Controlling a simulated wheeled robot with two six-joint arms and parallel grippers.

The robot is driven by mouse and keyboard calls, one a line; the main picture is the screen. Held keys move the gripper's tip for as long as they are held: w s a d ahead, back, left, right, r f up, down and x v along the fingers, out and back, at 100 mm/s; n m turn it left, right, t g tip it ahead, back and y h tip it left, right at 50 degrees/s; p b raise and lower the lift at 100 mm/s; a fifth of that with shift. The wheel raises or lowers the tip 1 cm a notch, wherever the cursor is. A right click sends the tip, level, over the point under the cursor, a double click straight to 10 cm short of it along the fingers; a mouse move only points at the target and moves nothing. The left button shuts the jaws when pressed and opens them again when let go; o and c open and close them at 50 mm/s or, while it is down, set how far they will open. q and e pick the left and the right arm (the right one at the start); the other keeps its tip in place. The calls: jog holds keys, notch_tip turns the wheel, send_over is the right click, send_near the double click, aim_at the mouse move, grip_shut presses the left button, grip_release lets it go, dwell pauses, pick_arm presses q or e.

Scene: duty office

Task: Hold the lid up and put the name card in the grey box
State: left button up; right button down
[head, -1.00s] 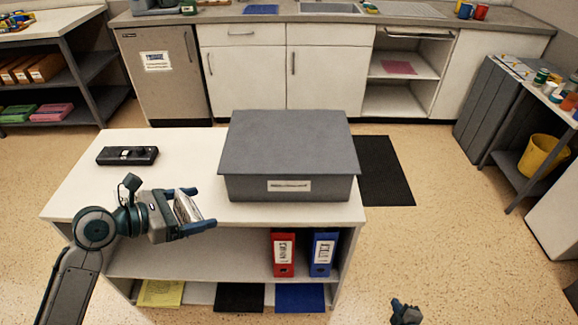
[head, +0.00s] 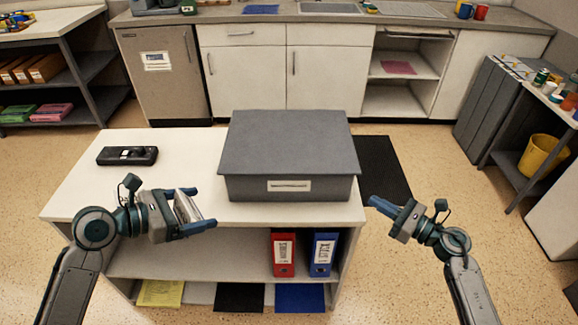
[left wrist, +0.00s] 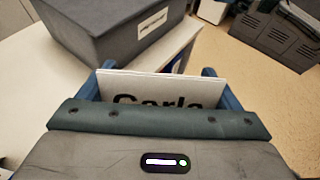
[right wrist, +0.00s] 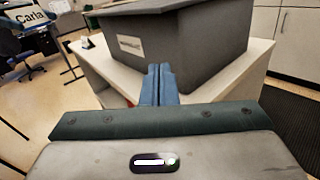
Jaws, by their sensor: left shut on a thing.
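The grey box (head: 245,190) stands on the white counter, with its flat grey lid (head: 288,140) lying closed on top and a label on its front. My left gripper (head: 204,209) is shut on the white name card (head: 186,210), left of the box and in front of it.
A black device (head: 127,156) lies on the white counter (head: 80,190) at the left. A red binder (head: 284,254) and a blue binder (head: 322,254) stand on the shelf below. A dark mat (head: 385,170) lies on the floor right of the counter.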

pick_arm(q)
jog(key=shift+r, duration=0.15)
jog(key=shift+r+p, duration=0.85)
jog(key=shift+p, duration=0.15)
pick_arm(e)
jog(key=w+a+r+n, duration=0.1)
jog(key=w+a+r, duration=0.1)
jog(key=w+a, duration=0.4)
jog(key=shift+a+r+g, duration=0.2)
jog(key=shift+a+g, duration=0.1)
jog(key=shift+a, duration=0.85)
